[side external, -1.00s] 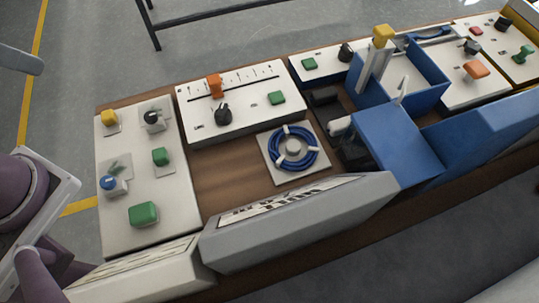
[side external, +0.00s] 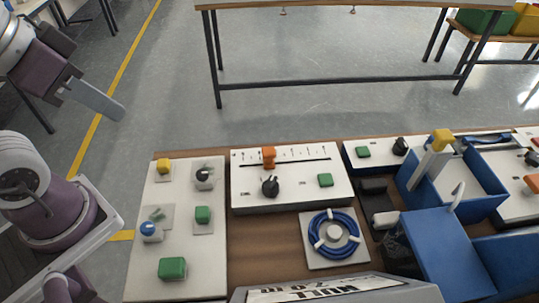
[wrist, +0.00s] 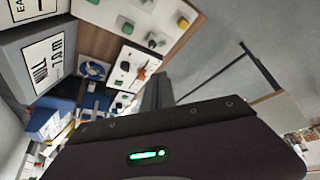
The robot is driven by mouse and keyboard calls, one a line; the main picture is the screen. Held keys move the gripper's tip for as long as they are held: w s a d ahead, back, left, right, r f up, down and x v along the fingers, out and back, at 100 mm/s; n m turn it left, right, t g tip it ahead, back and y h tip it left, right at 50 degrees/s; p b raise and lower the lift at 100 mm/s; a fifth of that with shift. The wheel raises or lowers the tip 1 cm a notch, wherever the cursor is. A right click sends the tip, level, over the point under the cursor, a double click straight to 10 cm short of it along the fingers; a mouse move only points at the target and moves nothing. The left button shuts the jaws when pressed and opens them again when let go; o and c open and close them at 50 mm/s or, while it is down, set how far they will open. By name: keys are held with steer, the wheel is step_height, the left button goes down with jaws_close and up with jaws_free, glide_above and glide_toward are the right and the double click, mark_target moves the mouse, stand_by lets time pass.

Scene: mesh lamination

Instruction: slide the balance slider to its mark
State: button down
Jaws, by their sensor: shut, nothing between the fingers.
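The balance slider is most likely the orange knob (side external: 268,153) on the white panel with a slot and scale (side external: 340,188). It sits left of the slot's middle. The orange knob also shows in the wrist view (wrist: 142,74), small. Tick marks run along the slot, but I cannot tell which is the target mark. My gripper (side external: 118,112) is at the upper left of the side view, well apart from the panel and above the floor. Its fingers also show in the wrist view (wrist: 157,88), shut and empty.
A black knob (side external: 270,187) and a green button (side external: 325,180) are on the same panel. A white panel with several buttons (side external: 150,284) stands to its left. A blue coil (side external: 348,222) lies in front, and a blue open box (side external: 480,205) is right. The space above the slider is clear.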

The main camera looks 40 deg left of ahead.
steer(key=c, duration=2)
jaws_free()
steer(key=o, duration=0.9)
steer(key=w+m, duration=0.1)
steer(key=w, duration=0.1)
steer(key=w+d+m+g, duration=0.1)
steer(key=w, duration=0.2)
steer(key=w+d, duration=0.1)
steer(key=w, duration=0.2)
steer(key=shift+w+r+m+g, duration=0.15)
steer(key=shift+m+g, duration=0.25)
steer(key=m+g, duration=0.4)
steer(key=m, duration=0.2)
glide_above(269, 151)
steer(key=f, duration=1.5)
steer(key=shift+a, duration=0.25)
steer(key=f, duration=0.7)
steer(key=shift+d, duration=0.2)
steer(key=shift+f, duration=0.55)
jaws_close()
